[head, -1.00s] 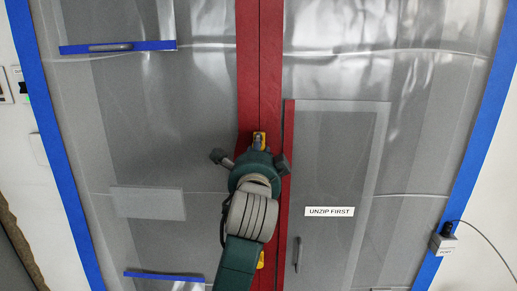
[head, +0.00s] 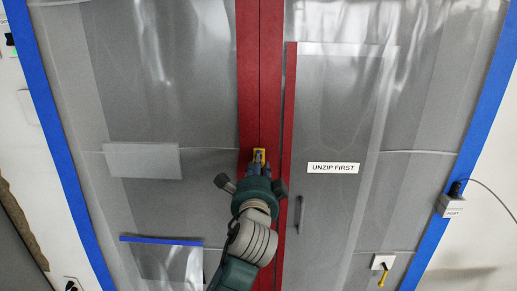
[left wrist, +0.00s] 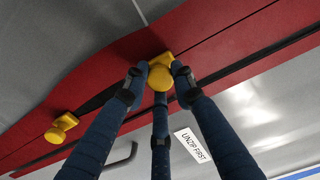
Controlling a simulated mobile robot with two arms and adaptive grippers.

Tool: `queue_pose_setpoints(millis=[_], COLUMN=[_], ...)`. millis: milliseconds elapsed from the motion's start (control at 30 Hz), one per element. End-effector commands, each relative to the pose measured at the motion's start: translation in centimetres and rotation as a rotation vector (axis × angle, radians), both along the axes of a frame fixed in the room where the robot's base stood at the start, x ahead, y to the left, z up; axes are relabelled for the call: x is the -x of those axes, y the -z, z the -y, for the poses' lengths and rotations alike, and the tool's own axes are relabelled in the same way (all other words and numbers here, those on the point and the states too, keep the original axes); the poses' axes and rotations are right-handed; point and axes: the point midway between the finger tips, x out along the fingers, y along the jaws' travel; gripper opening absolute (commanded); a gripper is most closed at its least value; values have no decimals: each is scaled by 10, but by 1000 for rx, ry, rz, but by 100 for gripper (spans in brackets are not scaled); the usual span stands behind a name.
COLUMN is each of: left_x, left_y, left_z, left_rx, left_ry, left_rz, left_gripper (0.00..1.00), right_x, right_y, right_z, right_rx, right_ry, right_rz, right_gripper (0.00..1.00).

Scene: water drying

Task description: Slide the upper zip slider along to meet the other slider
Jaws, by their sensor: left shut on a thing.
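The upper zip slider (head: 259,153) is a yellow tab on the seam between two red vertical strips (head: 271,80). My left gripper (head: 258,164) is shut on this slider from below, and its arm comes up from the bottom. In the left wrist view, the blue fingers close around the slider's yellow knob (left wrist: 160,76). The other slider (left wrist: 62,127), also yellow, sits apart on the same red strip to the left in the left wrist view. In the head view it is hidden behind my gripper and arm. My right gripper is not in view.
Grey plastic sheeting (head: 150,110) is framed by blue tape (head: 470,150). A panel with a red edge, a dark handle (head: 300,212) and an "UNZIP FIRST" label (head: 333,168) is right of the seam. A pocket with blue trim (head: 160,240) is lower left.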

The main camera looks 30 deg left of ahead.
Motion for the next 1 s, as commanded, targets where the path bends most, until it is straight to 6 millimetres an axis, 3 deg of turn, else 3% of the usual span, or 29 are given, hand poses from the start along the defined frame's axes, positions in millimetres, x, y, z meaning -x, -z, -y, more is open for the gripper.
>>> queue_pose_setpoints(millis=[33,100,400,633,1000], left_x=[0,0,0,0,0], left_y=[33,56,138,170,179], left_z=[0,0,1,0,0], left_rx=[1,2,3,3,2], left_ry=[0,0,0,-1,0], left_rz=[-9,-8,-5,-4,-2], left_gripper=[0,0,0,0,0], right_x=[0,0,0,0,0], right_y=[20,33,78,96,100], right_z=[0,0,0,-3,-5], right_rx=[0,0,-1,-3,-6], right_ry=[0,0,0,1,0], right_rz=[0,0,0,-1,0], right_gripper=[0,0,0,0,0])
